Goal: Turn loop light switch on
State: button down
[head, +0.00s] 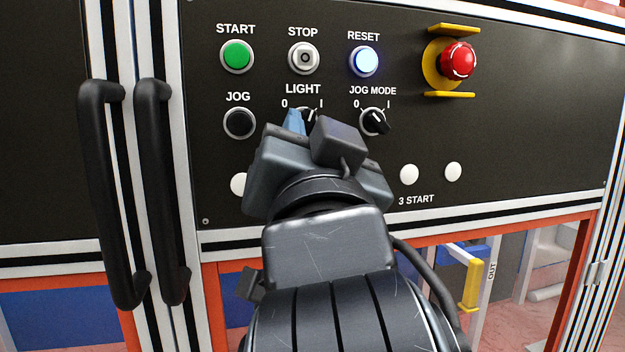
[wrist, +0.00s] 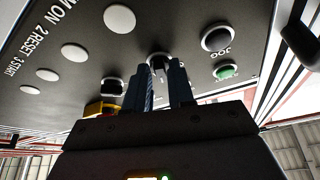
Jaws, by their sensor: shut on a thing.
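The LIGHT switch (head: 311,115) is a black rotary knob in a silver ring, marked 0 and I, on the black control panel. In the head view my gripper hides most of it; its white line seems to lean toward I. In the wrist view the knob (wrist: 159,61) shows between the tips of the two blue fingers. My gripper (head: 301,119) is at the panel, shut on this knob; its fingertips (wrist: 163,66) also show in the wrist view. In the head view only one finger shows clearly.
The JOG MODE knob (head: 374,121) is close right, the JOG button (head: 239,122) left. START (head: 237,56), STOP (head: 303,58) and lit blue RESET (head: 366,61) are above. A red emergency stop (head: 458,60) is upper right. Black door handles (head: 160,190) stand left. White buttons (head: 409,174) are below.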

jog(key=m+h+b, duration=0.1)
jog(key=m+b, duration=0.1)
jog(key=m, duration=0.1)
jog(key=m+h+b, duration=0.2)
jog(key=m, duration=0.1)
jog(key=shift+a+r+m+g, duration=0.2)
jog(key=shift+m+g, duration=0.1)
jog(key=shift+g, duration=0.1)
jog(key=shift+r, duration=0.1)
jog(key=c, duration=1.1)
grip_release()
jog(key=shift+c, duration=0.2)
jog(key=shift+f, duration=0.2)
